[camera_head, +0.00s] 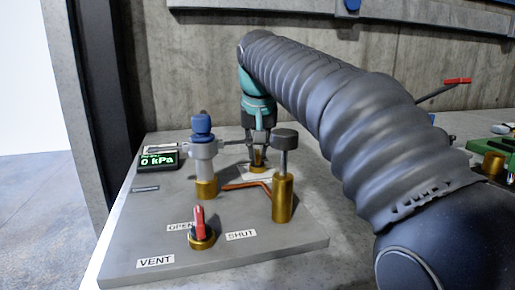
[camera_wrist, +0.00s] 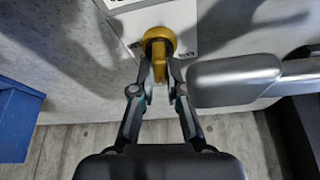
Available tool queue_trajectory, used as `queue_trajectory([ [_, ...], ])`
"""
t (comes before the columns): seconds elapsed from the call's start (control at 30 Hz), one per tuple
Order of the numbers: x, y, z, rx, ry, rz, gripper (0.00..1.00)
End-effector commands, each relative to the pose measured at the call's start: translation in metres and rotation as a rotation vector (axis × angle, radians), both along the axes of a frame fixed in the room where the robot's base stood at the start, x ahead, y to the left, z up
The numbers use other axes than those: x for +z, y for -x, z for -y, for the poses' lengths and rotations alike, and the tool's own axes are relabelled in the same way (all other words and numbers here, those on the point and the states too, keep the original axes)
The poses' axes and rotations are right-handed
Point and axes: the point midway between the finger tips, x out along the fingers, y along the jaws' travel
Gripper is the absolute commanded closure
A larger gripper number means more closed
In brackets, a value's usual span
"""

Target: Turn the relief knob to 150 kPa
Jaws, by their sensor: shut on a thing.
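My gripper (camera_head: 258,147) points down at the back of the grey panel (camera_head: 160,222). In the wrist view my gripper (camera_wrist: 160,72) has its two fingers closed on either side of a yellow knob (camera_wrist: 159,42), which has a round base and a bar-like grip. In the head view the yellow knob (camera_head: 258,167) is partly hidden by the fingers. Its label is too small to read, so I cannot confirm that it is the relief knob. A small display (camera_head: 157,160) at the panel's left reads 0 kPa in green.
A blue-topped valve (camera_head: 202,150) and a dark-capped brass post (camera_head: 283,190) stand close in front of my gripper. A red vent lever (camera_head: 199,222) stands near OPEN and SHUT labels. A concrete wall (camera_head: 190,65) is behind. A blue box (camera_wrist: 15,115) shows in the wrist view.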

Motion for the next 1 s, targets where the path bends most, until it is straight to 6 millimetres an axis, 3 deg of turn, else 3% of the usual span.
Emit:
queue_trajectory([
  [0.5, 0.0001, -0.0003, -0.0025, -0.357, 0.000, 0.000, 1.00],
  [1.0, 0.0005, -0.0004, -0.0023, -0.455, -0.001, 0.001, 1.00],
])
